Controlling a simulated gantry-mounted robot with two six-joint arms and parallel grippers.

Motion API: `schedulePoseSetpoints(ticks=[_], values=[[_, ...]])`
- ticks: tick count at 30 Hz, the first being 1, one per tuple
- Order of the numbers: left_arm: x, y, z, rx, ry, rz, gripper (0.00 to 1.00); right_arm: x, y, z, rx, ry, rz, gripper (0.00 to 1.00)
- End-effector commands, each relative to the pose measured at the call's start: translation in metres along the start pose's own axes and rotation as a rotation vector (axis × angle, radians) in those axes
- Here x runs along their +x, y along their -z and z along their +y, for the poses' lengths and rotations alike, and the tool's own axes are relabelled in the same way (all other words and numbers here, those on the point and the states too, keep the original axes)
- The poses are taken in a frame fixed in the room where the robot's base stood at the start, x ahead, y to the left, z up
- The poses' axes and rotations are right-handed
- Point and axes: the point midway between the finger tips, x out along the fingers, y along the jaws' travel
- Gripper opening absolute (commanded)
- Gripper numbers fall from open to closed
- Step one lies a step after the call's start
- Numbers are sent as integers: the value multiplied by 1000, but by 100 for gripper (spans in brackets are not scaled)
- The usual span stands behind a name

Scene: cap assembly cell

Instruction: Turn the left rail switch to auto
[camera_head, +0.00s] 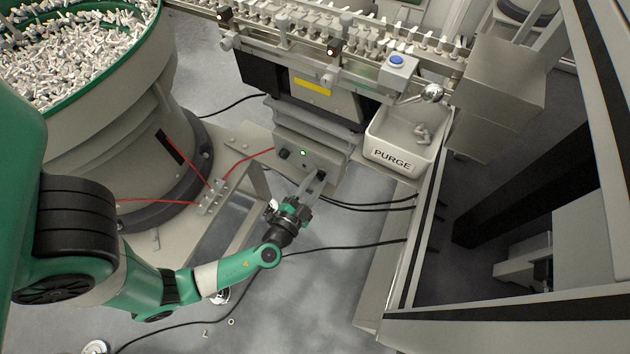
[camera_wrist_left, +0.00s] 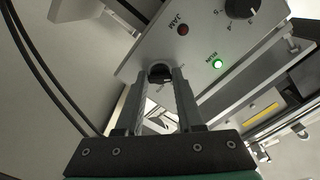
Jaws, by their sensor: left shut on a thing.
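The left rail switch (camera_wrist_left: 160,72) is a dark round knob on the front of a grey control box (camera_head: 308,160). In the left wrist view it sits between the fingertips of my left gripper (camera_wrist_left: 165,80). My left gripper is shut on the knob, and it also shows in the head view (camera_head: 317,182) at the box's lower right. The fingers hide much of the knob and its markings, so I cannot read its setting. My right gripper is in neither view.
The box carries a lit green RUN lamp (camera_wrist_left: 217,64), a dark red JAM lamp (camera_wrist_left: 182,29) and another black dial (camera_wrist_left: 242,8). A PURGE bin (camera_head: 395,157) stands to the right. Black cables (camera_head: 365,200) run below the box.

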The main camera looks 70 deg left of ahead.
Motion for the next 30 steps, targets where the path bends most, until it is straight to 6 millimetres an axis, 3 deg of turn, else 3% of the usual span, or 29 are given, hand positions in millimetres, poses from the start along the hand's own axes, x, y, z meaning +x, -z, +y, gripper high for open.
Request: schedulePoseSetpoints(ticks=[11,30], values=[[0,0,0,126,-1,0,0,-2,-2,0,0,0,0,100],[0,1,-1,702,-1,1,0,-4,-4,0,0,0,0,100]])
